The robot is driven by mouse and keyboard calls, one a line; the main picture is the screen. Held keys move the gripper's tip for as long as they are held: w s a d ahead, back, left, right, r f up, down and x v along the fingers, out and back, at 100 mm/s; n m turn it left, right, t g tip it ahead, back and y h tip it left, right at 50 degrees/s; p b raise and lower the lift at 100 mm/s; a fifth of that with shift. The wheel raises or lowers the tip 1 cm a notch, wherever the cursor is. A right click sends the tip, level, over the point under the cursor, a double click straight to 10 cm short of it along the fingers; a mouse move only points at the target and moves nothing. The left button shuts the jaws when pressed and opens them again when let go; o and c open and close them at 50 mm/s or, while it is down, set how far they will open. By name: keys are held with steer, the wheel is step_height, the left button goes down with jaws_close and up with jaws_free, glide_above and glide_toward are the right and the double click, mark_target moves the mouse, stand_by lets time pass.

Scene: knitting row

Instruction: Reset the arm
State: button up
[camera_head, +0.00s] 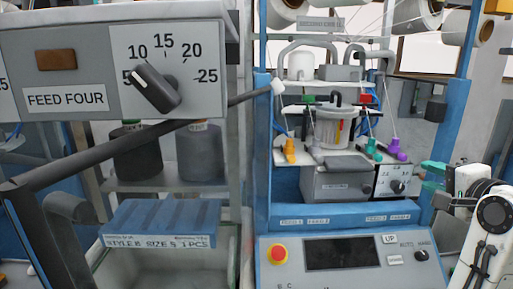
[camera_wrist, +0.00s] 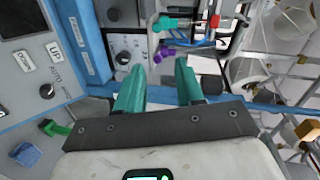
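My gripper (camera_head: 432,177) shows at the right edge of the head view, with its teal fingers pointing left toward the blue-framed knitting machine (camera_head: 335,215). The white arm behind it is partly cut off by the frame edge. In the wrist view my gripper (camera_wrist: 160,66) has its two teal fingers spread apart, with nothing visible between them. The fingers appear clear of the machine, in front of its small dial box (camera_wrist: 126,56).
A control panel (camera_head: 352,265) with a red button (camera_head: 277,254) is at the lower middle. A large dial panel (camera_head: 115,75), a dark bar and a blue tray (camera_head: 160,221) fill the left. Yarn cones (camera_head: 415,14) hang above.

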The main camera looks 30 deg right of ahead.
steer(key=a+f+n+g+y, duration=0.25)
steer(key=a+f, duration=0.35)
steer(key=f, duration=0.3)
steer(key=a+f+n+g+y, duration=0.15)
steer(key=a+f+n, duration=0.3)
steer(key=f, duration=0.45)
steer(key=a+f+n+g+y, duration=0.2)
steer(key=a+f+n, duration=0.1)
steer(key=a+f, duration=0.5)
steer(key=s+a+f+n+g, duration=0.3)
steer(key=s+a+f+n, duration=0.2)
steer(key=f, duration=0.4)
steer(key=s+a+f+n+g+y+b, duration=0.1)
steer(key=s+a+f+n+g, duration=0.3)
steer(key=s+f, duration=0.4)
steer(key=s+a+n, duration=0.1)
steer(key=s+a, duration=0.1)
steer(key=shift+s+a+f+n, duration=0.25)
steer(key=shift+a+f+n, duration=0.1)
steer(key=shift+a+n, duration=0.05)
steer(key=shift+a, duration=0.1)
